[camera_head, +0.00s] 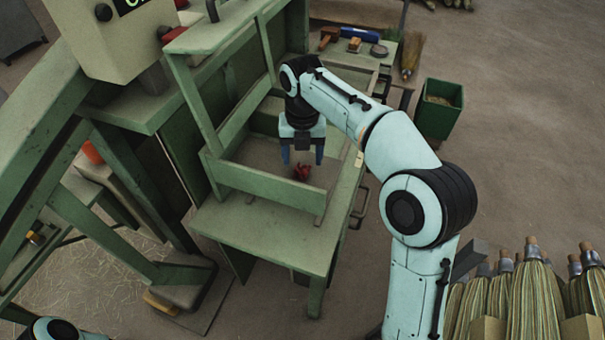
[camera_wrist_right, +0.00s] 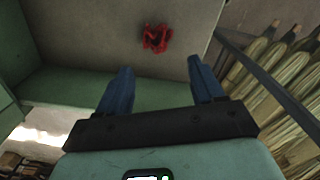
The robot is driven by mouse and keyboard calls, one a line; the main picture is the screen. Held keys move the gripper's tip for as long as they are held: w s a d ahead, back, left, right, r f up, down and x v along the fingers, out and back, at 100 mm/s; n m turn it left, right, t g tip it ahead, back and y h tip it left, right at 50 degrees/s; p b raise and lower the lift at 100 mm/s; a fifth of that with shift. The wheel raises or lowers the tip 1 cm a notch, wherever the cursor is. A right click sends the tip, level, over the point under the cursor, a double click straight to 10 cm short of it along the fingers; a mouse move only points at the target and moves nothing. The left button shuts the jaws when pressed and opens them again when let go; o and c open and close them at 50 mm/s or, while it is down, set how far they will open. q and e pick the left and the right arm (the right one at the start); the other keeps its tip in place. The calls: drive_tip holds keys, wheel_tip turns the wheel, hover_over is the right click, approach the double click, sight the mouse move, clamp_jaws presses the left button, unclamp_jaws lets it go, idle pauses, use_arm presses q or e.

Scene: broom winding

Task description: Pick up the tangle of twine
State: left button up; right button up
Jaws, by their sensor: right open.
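The tangle of twine (camera_head: 302,172) is a small red clump lying on the floor of the green machine's tray (camera_head: 265,202). In the right wrist view the red tangle (camera_wrist_right: 156,39) lies beyond my fingertips, a little left of the line between them and the right finger. My right gripper (camera_head: 303,156) is open above the tray, pointing down, with its blue fingers apart and nothing between them. It also shows in the right wrist view (camera_wrist_right: 158,80). My left gripper is not in view; only a bit of my left arm shows at the bottom left.
Green rails and posts of the machine (camera_head: 190,90) stand left of my right gripper. A bench with tools (camera_head: 345,48) is behind, with a green bin (camera_head: 438,108) to its right. Several brooms (camera_head: 535,295) stand at the lower right. Brown floor (camera_head: 530,130) at right is open.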

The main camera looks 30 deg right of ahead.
sight(302, 169)
drive_tip(key=f, duration=0.4)
drive_tip(key=w+f+b, duration=0.1)
drive_tip(key=f, duration=0.1)
drive_tip(key=shift+d+f, duration=0.25)
drive_tip(key=shift+f, duration=0.15)
drive_tip(key=c, duration=1)
